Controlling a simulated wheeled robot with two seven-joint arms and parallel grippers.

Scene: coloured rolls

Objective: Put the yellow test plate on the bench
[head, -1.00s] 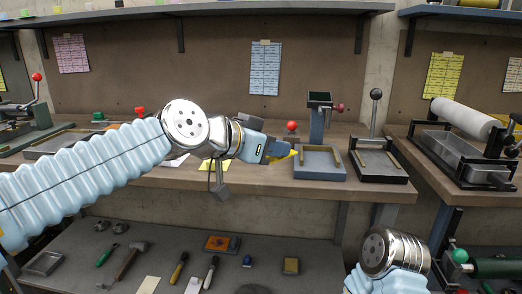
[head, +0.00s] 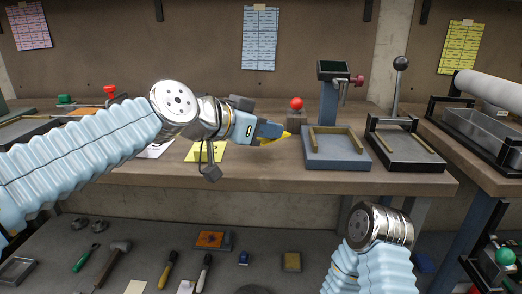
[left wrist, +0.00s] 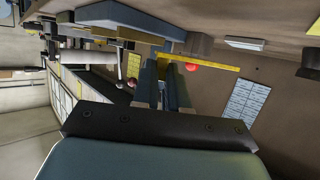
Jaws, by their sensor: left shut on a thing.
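The yellow test plate (head: 274,138) shows edge-on as a narrow strip at the tip of my left gripper (head: 272,132) in the head view. In the left wrist view the plate (left wrist: 205,63) is a thin yellow bar across the ends of the fingers (left wrist: 172,88). My left gripper is shut on it. It appears in front of the wooden bench (head: 260,174), left of a blue-grey tray fixture; I cannot tell whether the plate touches anything. My right arm's wrist shows at the lower right, but its gripper is not in view.
The blue-grey fixture (head: 338,162) and a black lever press (head: 409,165) stand on the bench. A red ball knob (head: 297,103) is behind the gripper. A yellow sheet (head: 206,151) lies on the bench left of it. A lower shelf holds a hammer (head: 114,256) and other tools.

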